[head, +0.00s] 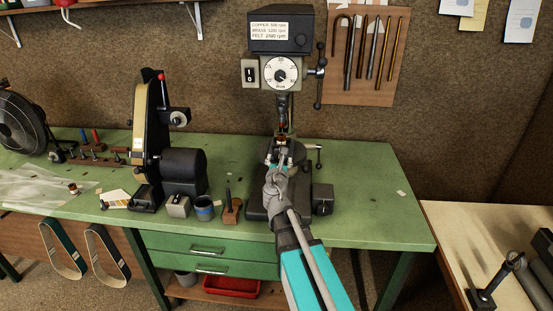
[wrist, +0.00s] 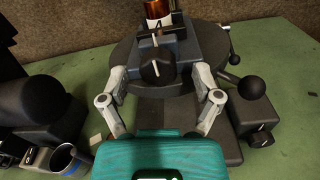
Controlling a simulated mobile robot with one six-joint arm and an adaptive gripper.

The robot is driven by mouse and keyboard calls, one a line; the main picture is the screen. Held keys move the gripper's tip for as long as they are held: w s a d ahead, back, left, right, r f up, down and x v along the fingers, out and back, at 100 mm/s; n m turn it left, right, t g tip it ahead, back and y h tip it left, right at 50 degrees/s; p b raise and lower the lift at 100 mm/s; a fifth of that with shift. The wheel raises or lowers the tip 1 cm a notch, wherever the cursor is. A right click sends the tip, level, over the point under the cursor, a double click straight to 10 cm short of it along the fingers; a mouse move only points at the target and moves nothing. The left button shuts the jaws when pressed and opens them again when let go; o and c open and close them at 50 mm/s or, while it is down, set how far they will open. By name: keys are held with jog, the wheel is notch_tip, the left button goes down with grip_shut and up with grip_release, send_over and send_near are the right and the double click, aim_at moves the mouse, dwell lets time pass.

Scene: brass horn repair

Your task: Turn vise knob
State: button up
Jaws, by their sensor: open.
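The vise (wrist: 188,52) is a dark grey block on a round table under the drill press, with a black knob (wrist: 155,69) on its near face in the wrist view. The knob has a white mark on top. My gripper (wrist: 160,82) is open, with one finger on each side of the knob and a visible gap to it on both sides. In the head view my gripper (head: 279,167) reaches in front of the vise and mostly hides it; I cannot make out the knob there.
The drill press (head: 281,72) stands above the vise. A copper-coloured piece (wrist: 157,9) is at the vise's top. A small box with a dial (head: 322,198) is at the right of the press base. A belt grinder (head: 152,130) and a cup (head: 204,208) stand left. The green bench (head: 375,205) is mostly clear at right.

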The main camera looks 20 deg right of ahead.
jog(key=shift+a, duration=0.1)
grip_shut()
dwell(0.4)
jog(key=shift+m, duration=0.3)
jog(key=m, duration=1.2)
jog(key=shift+m+b, duration=0.3)
jog(key=m, duration=0.6)
jog(key=shift+m+h, duration=0.3)
jog(key=shift+h, duration=0.1)
jog(key=m, duration=0.7)
